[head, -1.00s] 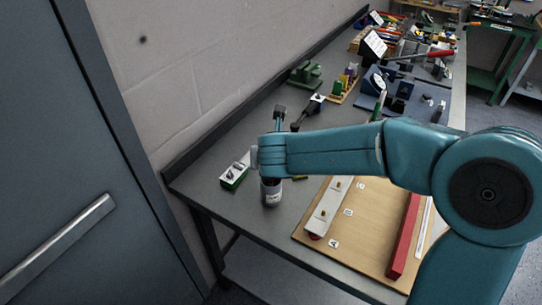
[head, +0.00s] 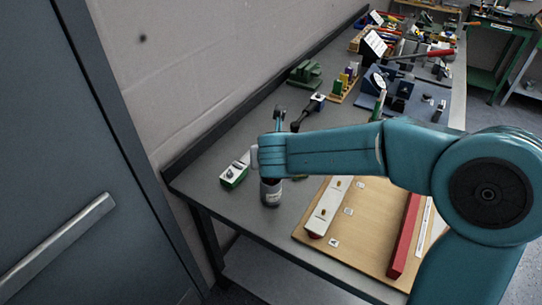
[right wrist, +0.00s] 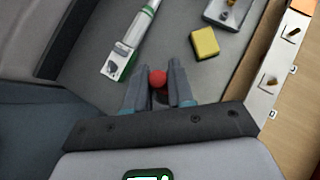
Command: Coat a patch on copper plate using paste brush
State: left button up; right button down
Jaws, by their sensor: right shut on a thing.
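My right gripper (right wrist: 159,82) is shut on a slim thing with a round red end (right wrist: 158,77), seen nearly end-on in the right wrist view. It may be the paste brush, but bristles do not show. In the head view, my right wrist hides the fingers. I cannot make out a plate that is clearly copper. A pale bar with brass studs (head: 329,207) lies on the wooden board, and also shows in the right wrist view (right wrist: 271,82). My left gripper is out of view.
The wooden board (head: 372,220) also carries a red bar (head: 404,236). A yellow block (right wrist: 204,43) and a small grey tray (right wrist: 235,14) lie ahead of the gripper. Tools crowd the bench's far end.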

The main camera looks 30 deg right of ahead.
notch_tip(320, 180, up, 7)
jog(key=p, duration=0.6)
jog(key=shift+p, duration=0.4)
jog(key=shift+f, duration=0.1)
dwell(0.6)
